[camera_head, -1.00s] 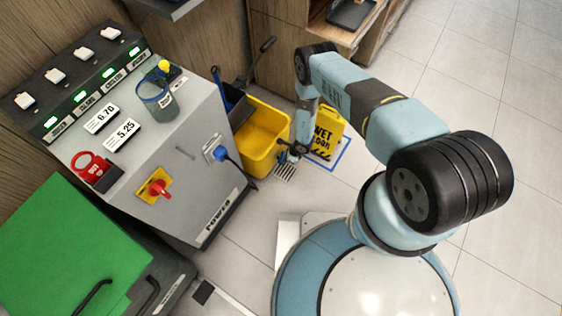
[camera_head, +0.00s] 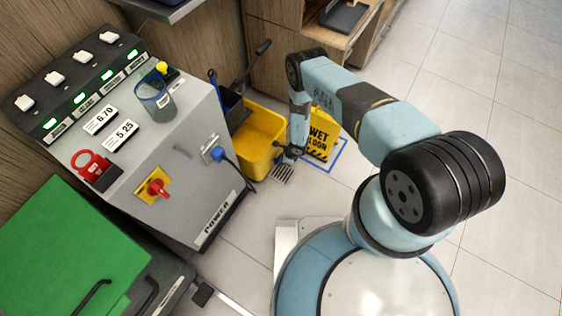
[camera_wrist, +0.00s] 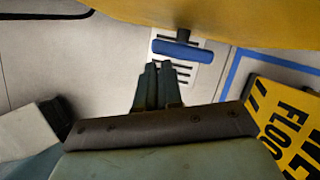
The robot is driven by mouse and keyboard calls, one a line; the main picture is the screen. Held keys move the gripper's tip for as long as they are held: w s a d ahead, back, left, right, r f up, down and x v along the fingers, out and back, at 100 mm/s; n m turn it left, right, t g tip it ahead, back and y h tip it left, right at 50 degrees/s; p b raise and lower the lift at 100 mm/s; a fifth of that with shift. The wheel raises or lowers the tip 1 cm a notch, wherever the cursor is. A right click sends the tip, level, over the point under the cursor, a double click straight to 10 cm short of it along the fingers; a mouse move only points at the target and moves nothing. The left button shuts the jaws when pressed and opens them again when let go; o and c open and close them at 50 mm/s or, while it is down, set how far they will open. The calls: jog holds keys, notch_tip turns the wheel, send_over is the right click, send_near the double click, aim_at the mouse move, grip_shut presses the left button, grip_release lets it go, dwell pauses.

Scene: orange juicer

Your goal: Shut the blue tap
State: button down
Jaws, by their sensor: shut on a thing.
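The blue tap (camera_wrist: 178,49) has a T-shaped handle and sits on a dark stem at the lower edge of the yellow bucket (camera_wrist: 235,22). In the wrist view its bar lies crosswise, just beyond my fingertips. My gripper (camera_wrist: 158,66) has its two dark fingers close together, with the tips at the lower left edge of the bar. I cannot make out what is between them. In the head view the yellow bucket (camera_head: 258,140) stands on the floor right of the grey machine. My gripper (camera_head: 288,155) is low at its right side. The tap is too small to tell there.
A yellow wet-floor sign (camera_head: 319,135) stands right of the bucket, inside a blue floor outline. A floor grate (camera_head: 283,173) lies below my gripper. The grey machine (camera_head: 185,150) with a blue plug and cable is at left. The tiled floor at right is clear.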

jog(key=shift+a+r, duration=0.1)
jog(key=shift+a, duration=0.55)
jog(key=shift+w, duration=0.1)
jog(key=shift+w+r, duration=0.15)
jog(key=shift+w, duration=0.65)
jog(key=s+d, duration=0.3)
jog(key=d, duration=0.2)
jog(key=s+v, duration=0.1)
jog(key=v, duration=0.8)
jog(key=shift+s+a, duration=0.15)
jog(key=shift+s, duration=0.15)
jog(key=shift+r, duration=0.1)
